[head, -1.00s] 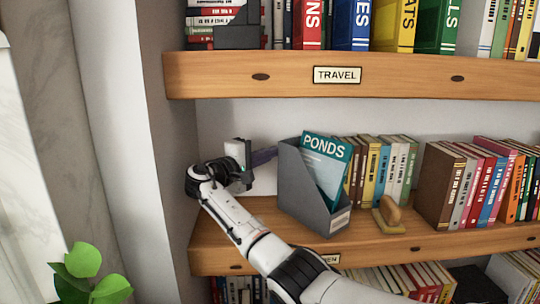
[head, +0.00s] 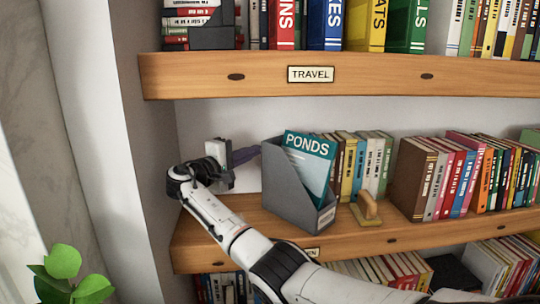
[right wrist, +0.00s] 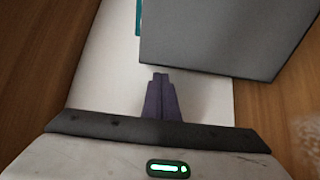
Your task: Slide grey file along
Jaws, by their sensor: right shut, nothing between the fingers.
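The grey file (head: 292,185) stands upright on the middle shelf and holds a teal book (head: 312,165) titled PONDS, which leans in it. Its side wall (right wrist: 225,35) fills the upper right of the right wrist view. My right gripper (head: 255,150) is at the left of the file, with its purple fingers shut and empty. The fingertips (right wrist: 160,76) are close against the file's left side. I cannot tell whether they touch it. My left gripper is not in view.
More books (head: 465,180) stand further right. The upper shelf board (head: 440,78) overhangs. The shelf's left wall is close behind my right gripper.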

